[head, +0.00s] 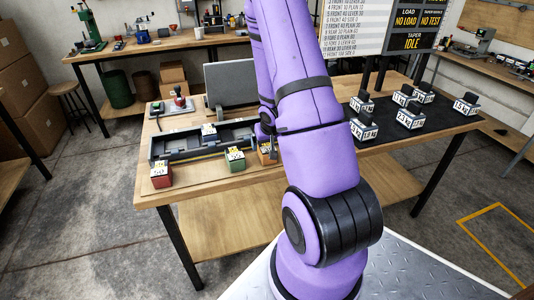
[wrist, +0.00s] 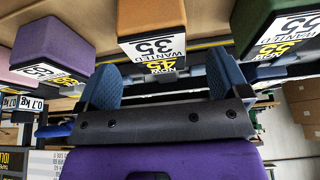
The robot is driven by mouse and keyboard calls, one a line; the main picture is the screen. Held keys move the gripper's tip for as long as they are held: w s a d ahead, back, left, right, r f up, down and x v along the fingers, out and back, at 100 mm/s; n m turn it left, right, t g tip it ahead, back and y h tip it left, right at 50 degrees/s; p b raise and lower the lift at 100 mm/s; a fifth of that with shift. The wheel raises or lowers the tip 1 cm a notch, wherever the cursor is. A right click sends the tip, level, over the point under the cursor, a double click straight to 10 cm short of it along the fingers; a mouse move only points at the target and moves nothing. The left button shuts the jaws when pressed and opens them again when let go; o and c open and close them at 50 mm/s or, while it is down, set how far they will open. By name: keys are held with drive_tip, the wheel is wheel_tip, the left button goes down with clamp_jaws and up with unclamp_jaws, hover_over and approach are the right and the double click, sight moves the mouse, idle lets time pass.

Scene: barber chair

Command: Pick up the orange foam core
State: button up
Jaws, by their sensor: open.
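The orange foam core (wrist: 150,14) is a block with a white and black label reading WANTED 35, NOW 45. In the wrist view, which looks upside down, it is at the top centre. In the head view the orange core (head: 267,155) stands near the table's front edge, partly hidden by my arm. My gripper (wrist: 162,75) has its two blue fingers apart, with nothing held between them. The orange core lies just ahead of the fingertips, roughly in line with the gap. Whether the fingers touch it cannot be told.
A green block (head: 235,158) stands left of the orange core, a red block (head: 161,175) farther left. A blue block (head: 209,132) sits at the grey fixture (head: 178,146). A purple block (wrist: 55,48) flanks the orange core in the wrist view. Several weights stand on the black mat (head: 425,133).

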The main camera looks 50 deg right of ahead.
sight(267, 146)
drive_tip(key=shift+x, duration=2.65)
drive_tip(key=shift+d, duration=0.1)
drive_tip(key=shift+c, duration=0.4)
drive_tip(key=c, duration=0.9)
